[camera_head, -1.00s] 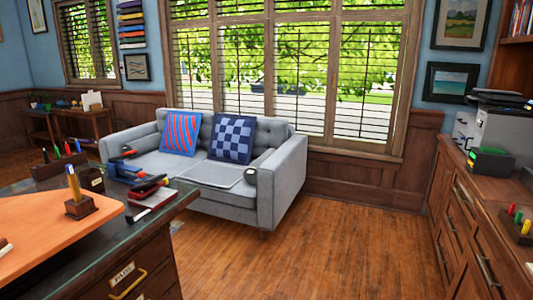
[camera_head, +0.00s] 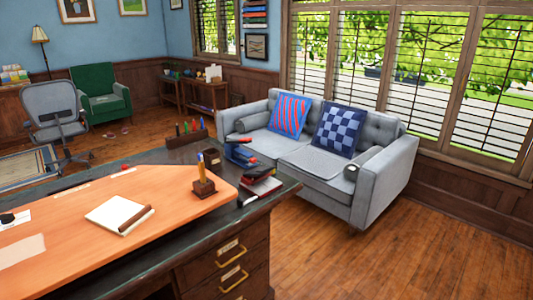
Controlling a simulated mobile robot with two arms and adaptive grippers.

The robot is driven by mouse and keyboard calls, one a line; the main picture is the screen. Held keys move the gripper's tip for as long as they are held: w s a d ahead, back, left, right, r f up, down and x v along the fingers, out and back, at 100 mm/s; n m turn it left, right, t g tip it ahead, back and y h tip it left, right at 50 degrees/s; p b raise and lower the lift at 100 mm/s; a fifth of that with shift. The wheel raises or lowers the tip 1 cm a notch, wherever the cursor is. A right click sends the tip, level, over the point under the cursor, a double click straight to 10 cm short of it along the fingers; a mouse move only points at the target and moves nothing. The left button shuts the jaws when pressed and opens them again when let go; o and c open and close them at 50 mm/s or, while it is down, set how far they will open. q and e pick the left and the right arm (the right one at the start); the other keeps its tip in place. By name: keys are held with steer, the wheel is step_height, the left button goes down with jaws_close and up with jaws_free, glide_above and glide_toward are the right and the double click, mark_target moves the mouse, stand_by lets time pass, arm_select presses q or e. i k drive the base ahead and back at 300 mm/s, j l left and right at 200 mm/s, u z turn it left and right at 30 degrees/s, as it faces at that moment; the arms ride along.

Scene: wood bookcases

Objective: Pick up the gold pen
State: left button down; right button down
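A thin gold-yellow pen (camera_head: 201,167) stands nearly upright in a small brown wooden holder (camera_head: 204,189). The holder is near the right end of the orange desk top (camera_head: 70,228). A darker pen seems to stand beside it, but it is too small to tell clearly. Neither of my grippers is in view.
A notepad (camera_head: 112,215) with a brown stick-like object lies on the desk. A grey sofa (camera_head: 385,180) is beyond. Wooden floor (camera_head: 420,255) is clear at right.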

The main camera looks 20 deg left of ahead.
mark_target(201, 164)
steer(key=u, duration=1.8)
